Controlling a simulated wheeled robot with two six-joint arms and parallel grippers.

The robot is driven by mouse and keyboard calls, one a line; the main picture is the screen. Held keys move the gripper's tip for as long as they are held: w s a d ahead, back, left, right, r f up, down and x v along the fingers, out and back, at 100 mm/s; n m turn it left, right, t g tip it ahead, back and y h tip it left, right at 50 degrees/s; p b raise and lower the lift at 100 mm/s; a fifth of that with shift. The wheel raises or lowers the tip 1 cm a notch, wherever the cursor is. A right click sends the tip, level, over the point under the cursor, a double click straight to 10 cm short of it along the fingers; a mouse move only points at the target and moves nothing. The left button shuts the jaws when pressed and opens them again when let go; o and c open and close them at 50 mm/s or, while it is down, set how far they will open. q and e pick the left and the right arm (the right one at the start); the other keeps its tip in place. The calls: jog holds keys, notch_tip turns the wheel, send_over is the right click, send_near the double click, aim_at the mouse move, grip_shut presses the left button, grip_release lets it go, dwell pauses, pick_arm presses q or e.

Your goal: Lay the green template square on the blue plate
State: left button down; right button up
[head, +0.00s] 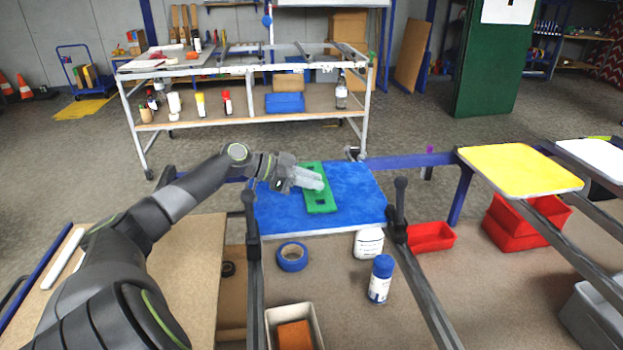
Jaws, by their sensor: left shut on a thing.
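The green template square (321,204) is a flat green piece with cut-outs. My left gripper (318,182) reaches in from the left and is shut on the green template. The gripper's fingers hide part of the template. I cannot tell whether the template touches the plate or is held just above it. The blue plate lies flat across two dark rails. My right gripper is not in view.
Dark clamp posts (400,205) stand at the plate's front edge. Below are blue tape (292,257), a white tub (369,243), a blue-capped bottle (381,279) and red bins (431,237). A yellow plate (519,170) lies to the right. A workbench (250,67) stands behind.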

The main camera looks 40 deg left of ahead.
pick_arm(q)
jog(key=shift+f+b, duration=0.5)
jog(key=shift+f, duration=0.05)
jog(key=c, duration=1.2)
grip_release()
jog(key=shift+r, duration=0.1)
jog(key=shift+c, duration=0.2)
jog(key=shift+r, duration=0.15)
